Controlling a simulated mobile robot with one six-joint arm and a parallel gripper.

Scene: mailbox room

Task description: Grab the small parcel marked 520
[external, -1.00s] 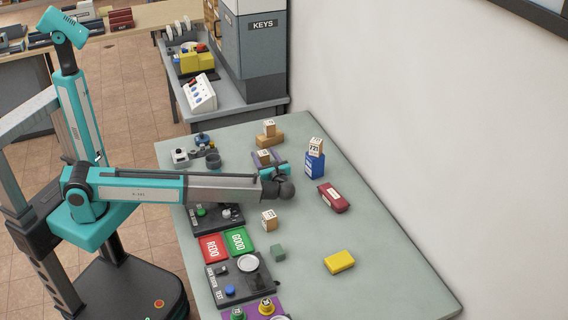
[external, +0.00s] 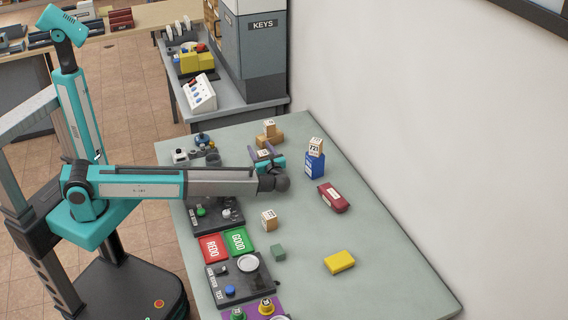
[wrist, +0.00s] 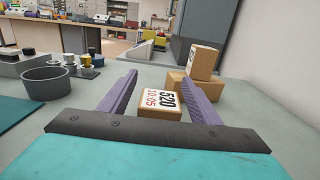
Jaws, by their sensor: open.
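The small parcel marked 520 (wrist: 160,103) is a brown box with a white label, seen in the wrist view lying on the table between my two purple fingers. My gripper (wrist: 162,80) is open around it, and the parcel sits nearer the right finger. I cannot tell whether either finger touches it. In the external view my gripper (external: 262,152) reaches away over the table, with the parcel (external: 263,153) partly hidden between its fingers.
Just beyond the parcel, a small box (wrist: 204,62) stands on a wider brown box (wrist: 190,88). A grey round bowl (wrist: 48,86) is at left. A marked box on a blue box (external: 315,165) and a red item (external: 333,197) stand to the right.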

